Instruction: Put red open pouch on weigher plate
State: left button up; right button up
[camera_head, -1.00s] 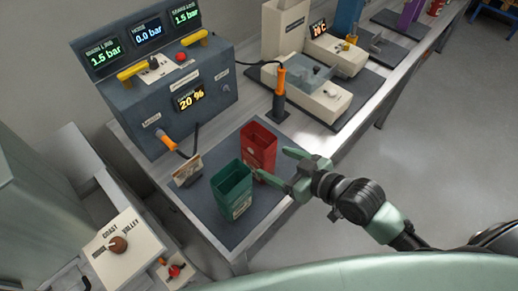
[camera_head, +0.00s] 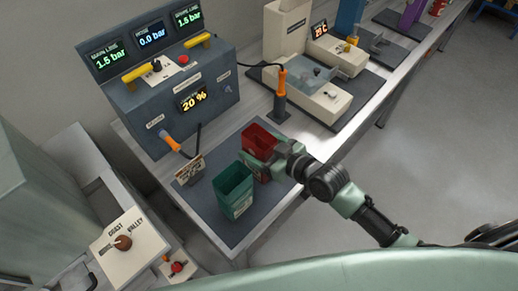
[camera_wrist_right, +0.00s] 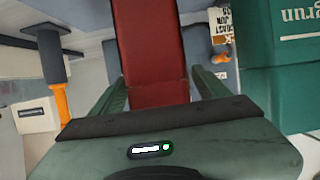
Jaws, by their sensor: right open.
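The red open pouch (camera_head: 259,136) stands upright on the dark mat at the front of the bench, its open top facing up. In the right wrist view the red pouch (camera_wrist_right: 150,50) lies between the two fingers. My right gripper (camera_head: 262,164) is at the pouch's near side, its fingers open on either side of it, with gaps showing in the right wrist view (camera_wrist_right: 158,88). The lower part of the pouch is partly hidden by the gripper. A pale machine with a blue-grey plate (camera_head: 310,78) stands behind to the right; I cannot tell if it is the weigher. My left gripper is out of view.
A green open pouch (camera_head: 233,187) stands close in front of the red one. A small printed card (camera_head: 190,170) stands to its left. The grey control box (camera_head: 172,95) is behind, and an orange-handled tool (camera_head: 281,92) stands upright to the right. Floor right of the bench is clear.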

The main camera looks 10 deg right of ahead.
jog(key=c, duration=1.1)
jog(key=shift+o, duration=0.2)
jog(key=shift+r, duration=0.1)
